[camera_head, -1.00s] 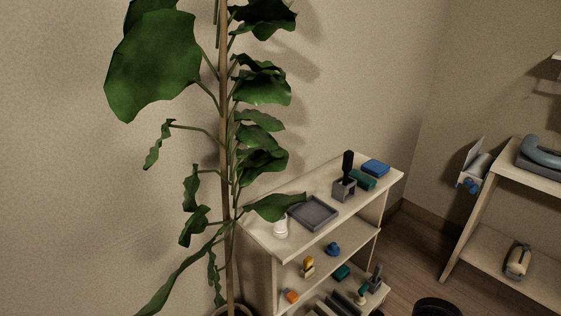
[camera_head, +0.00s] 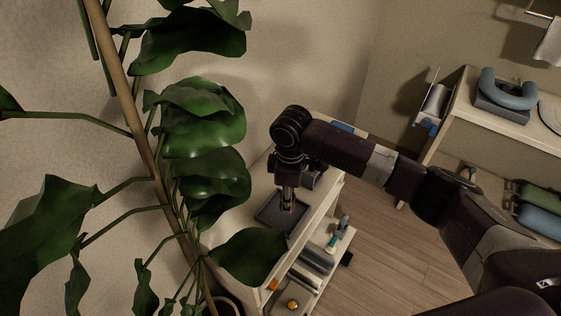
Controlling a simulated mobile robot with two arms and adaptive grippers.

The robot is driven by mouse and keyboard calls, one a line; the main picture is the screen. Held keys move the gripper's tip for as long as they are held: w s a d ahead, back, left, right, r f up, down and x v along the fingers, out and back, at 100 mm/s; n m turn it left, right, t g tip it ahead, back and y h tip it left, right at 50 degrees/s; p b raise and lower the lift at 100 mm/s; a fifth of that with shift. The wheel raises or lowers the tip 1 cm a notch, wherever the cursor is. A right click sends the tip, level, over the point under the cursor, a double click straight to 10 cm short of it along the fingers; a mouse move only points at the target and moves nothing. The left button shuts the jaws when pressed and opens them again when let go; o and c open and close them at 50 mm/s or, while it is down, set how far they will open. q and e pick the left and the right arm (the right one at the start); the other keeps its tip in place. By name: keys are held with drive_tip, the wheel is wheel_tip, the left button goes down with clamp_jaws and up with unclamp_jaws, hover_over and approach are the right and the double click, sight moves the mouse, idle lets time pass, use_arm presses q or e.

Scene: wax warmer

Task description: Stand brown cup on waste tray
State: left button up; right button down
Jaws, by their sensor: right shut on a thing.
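The dark grey square waste tray (camera_head: 270,215) lies on the top board of the pale shelf, partly covered by my right arm. My right gripper (camera_head: 287,204) points down over the tray and is shut. What it holds is small and dim at the fingertips; I take it to be the brown cup, but its outline is not clear. I cannot tell whether it touches the tray floor. My left gripper is not in view.
A large leafy plant (camera_head: 205,120) stands left of the shelf, with one leaf (camera_head: 248,257) reaching near the tray. A blue item (camera_head: 343,127) lies at the shelf's far end. Lower boards hold several small things. Another shelf (camera_head: 480,108) stands at right.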

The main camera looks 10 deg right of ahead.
drive_tip(key=shift+n, duration=0.7)
drive_tip(key=shift+w+a+f+b, duration=0.1)
drive_tip(key=shift+w+f+b, duration=0.4)
drive_tip(key=shift+f, duration=0.45)
drive_tip(key=shift+w+a+f+b, duration=0.1)
drive_tip(key=shift+w+f+b, duration=0.35)
drive_tip(key=shift+f, duration=0.45)
drive_tip(key=shift+w+a+f+b, duration=0.1)
drive_tip(key=shift+w+f+b, duration=0.2)
drive_tip(key=shift+w+f, duration=0.5)
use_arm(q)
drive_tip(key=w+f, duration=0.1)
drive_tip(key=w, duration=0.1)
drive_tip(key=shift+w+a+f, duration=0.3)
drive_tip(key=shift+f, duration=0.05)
use_arm(e)
drive_tip(key=shift+s+f, duration=0.15)
drive_tip(key=shift+f, duration=0.05)
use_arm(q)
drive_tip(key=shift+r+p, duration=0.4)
use_arm(e)
drive_tip(key=shift+r+p, duration=0.1)
drive_tip(key=shift+p, duration=0.25)
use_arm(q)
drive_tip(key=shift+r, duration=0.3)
